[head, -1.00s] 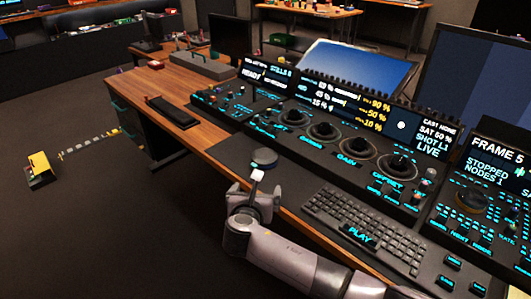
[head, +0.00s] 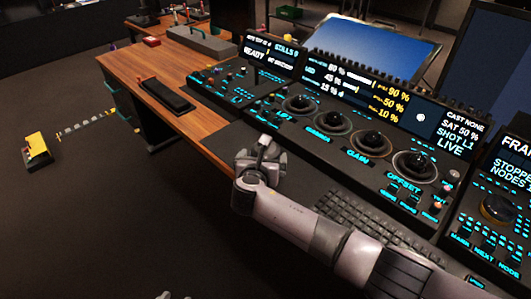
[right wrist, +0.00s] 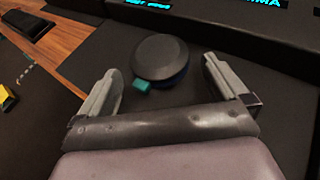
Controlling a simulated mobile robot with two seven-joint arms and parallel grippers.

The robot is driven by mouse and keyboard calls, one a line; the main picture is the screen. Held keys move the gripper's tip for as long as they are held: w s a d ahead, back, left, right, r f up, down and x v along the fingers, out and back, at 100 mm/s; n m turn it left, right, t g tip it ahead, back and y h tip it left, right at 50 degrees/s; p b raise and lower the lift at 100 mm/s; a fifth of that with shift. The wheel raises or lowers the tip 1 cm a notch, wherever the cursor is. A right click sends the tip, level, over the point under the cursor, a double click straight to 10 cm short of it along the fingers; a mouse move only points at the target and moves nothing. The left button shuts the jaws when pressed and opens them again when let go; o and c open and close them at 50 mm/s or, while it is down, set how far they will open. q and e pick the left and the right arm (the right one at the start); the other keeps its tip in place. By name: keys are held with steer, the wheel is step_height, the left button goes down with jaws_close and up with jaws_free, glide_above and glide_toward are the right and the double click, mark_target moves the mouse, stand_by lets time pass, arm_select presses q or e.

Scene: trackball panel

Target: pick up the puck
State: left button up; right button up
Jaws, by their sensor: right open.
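The puck (right wrist: 160,57) is a dark round disc with a small teal tab on its near edge. It lies on the dark desk mat in the right wrist view. My right gripper (right wrist: 160,68) is open, with one finger on each side of the puck and gaps between them. In the head view my right gripper (head: 261,152) is over the mat at the desk's front, left of the keyboard, and largely hides the puck there. A small pale grey part, perhaps my left gripper (head: 172,296), just enters at the bottom edge; its jaws cannot be made out.
The control panel (head: 325,150) with several trackballs stands behind the puck. The keyboard (head: 375,225) is to the right, partly behind my arm. A black tray-like pad (head: 166,96) lies on the wooden desk (head: 200,150) at the left.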

mark_target(273, 152)
steer(key=x, duration=0.1)
steer(key=b+x, duration=0.1)
steer(key=x, duration=0.1)
steer(key=shift+s+a+f, duration=0.15)
steer(key=shift+a+f, duration=0.05)
steer(key=shift+f, duration=0.05)
steer(key=shift+w+d+f+b, duration=0.1)
steer(key=shift+w+f+b, duration=0.1)
steer(key=shift+w+b, duration=0.5)
steer(key=shift+w, duration=0.2)
steer(key=shift+c, duration=0.3)
steer(key=c, duration=0.6)
